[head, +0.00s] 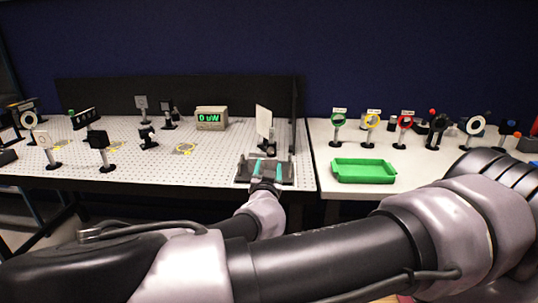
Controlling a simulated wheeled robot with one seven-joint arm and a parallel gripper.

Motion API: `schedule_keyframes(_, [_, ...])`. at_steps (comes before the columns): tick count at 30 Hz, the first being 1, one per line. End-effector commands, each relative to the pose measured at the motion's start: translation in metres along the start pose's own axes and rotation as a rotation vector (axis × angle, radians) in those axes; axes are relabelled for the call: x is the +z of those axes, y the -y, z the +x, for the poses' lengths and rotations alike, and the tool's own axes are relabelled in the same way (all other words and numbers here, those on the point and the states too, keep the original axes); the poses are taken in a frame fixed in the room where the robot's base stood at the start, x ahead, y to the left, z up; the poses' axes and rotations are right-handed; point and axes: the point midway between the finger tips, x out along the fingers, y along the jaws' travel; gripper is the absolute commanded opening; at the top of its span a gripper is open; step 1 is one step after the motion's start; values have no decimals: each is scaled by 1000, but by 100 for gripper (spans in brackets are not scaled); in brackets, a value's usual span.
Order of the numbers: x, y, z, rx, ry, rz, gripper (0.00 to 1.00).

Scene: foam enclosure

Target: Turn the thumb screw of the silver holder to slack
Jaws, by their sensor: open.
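My gripper (266,171) reaches over the front edge of the perforated table, its teal fingertips open. It is at a dark grey flat piece (244,171) and just in front of a post-mounted holder with an upright pale plate (264,121). I cannot tell whether the fingertips touch either. I cannot tell for certain which holder is the silver one. A pale ring holder (475,125) stands on the right table, and pale round holders (29,120) stand at the far left. No thumb screw can be made out at this size.
The perforated table (215,160) carries several dark optic mounts (97,139), yellow-ringed spots (185,148) and a meter reading 0 uW (211,118). A black panel (293,100) rises right of the gripper. The right table holds a green tray (363,171) and coloured ring holders (372,121).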

Motion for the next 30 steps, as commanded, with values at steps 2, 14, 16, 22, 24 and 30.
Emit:
schedule_keyframes(2, [0, -2, 15, 5, 0, 1, 62])
schedule_keyframes(14, [1, -1, 82, 4, 3, 0, 62])
schedule_keyframes(16, [1, -1, 88, 3, 3, 0, 62])
schedule_keyframes(22, [1, -1, 94, 2, 3, -1, 62])
schedule_keyframes(24, [1, -1, 94, 2, 4, -1, 62])
schedule_keyframes(30, [1, -1, 93, 2, 4, -1, 24])
